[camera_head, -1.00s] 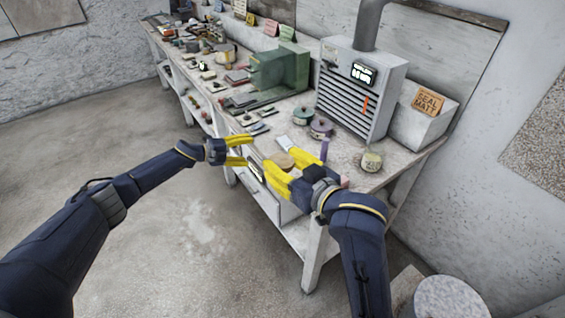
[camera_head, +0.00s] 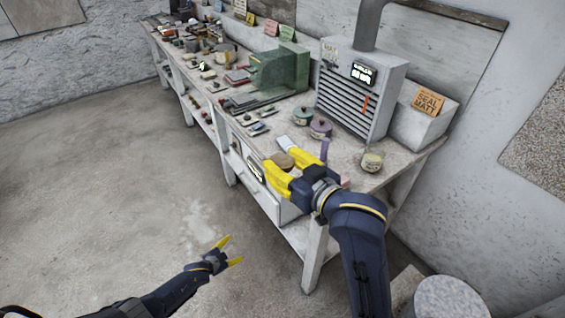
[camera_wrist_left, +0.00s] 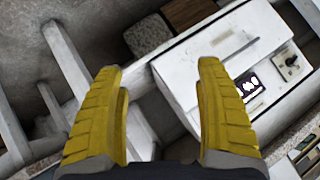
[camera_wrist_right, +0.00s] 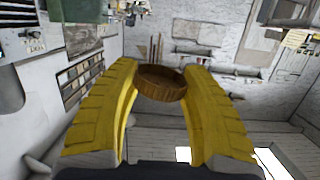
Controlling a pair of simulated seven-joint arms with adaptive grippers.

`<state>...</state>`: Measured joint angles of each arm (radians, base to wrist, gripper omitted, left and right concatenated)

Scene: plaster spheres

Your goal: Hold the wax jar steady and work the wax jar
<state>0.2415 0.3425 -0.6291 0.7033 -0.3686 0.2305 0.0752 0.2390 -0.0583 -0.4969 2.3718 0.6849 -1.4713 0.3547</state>
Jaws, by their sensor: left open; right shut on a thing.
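A round brown thing, taken to be the wax jar (camera_wrist_right: 162,86), sits between the fingertips of my right gripper (camera_head: 288,168), which is shut on it. In the head view its flat tan top (camera_head: 283,159) shows at the bench's front edge; the fingers hide its lower part, so I cannot tell whether it touches the bench. My left gripper (camera_head: 234,251) is open and empty, low in front of the bench and apart from the jar. Its spread fingers also show in the left wrist view (camera_wrist_left: 160,85), with nothing between them.
The bench (camera_head: 345,185) carries a cream labelled jar (camera_head: 371,161), a green round tin (camera_head: 303,116), a purple one (camera_head: 320,128), a grey louvred box (camera_head: 352,95) and a green machine (camera_head: 283,70). The floor (camera_head: 110,180) left of the bench is clear.

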